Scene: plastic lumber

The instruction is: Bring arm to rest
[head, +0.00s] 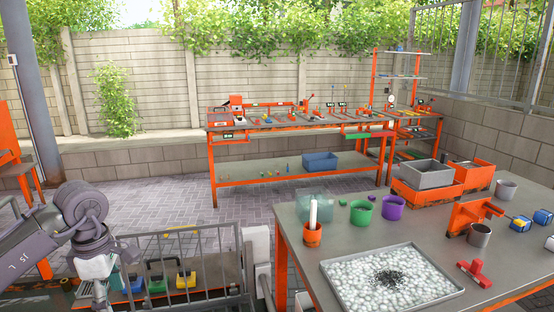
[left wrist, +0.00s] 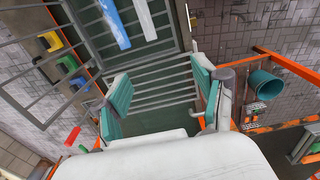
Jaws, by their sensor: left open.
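My left arm (head: 85,215) comes in at the left edge of the head view and hangs down beside a metal rail fence. My left gripper shows in the left wrist view (left wrist: 160,78), with its two teal-padded fingers spread apart. Nothing is between the fingers; behind them are grey bars and a dark green surface. In the head view the gripper is low at the left, and its fingers are hard to make out. My right arm and gripper are in neither view.
A worktable on the right holds a tray of whitish pellets (head: 455,295), an orange cup (head: 312,235), a green cup (head: 361,212) and a purple cup (head: 393,207). The rail fence (head: 205,255) stands close to my left arm. A long orange bench (head: 290,178) is farther back. Paving between is clear.

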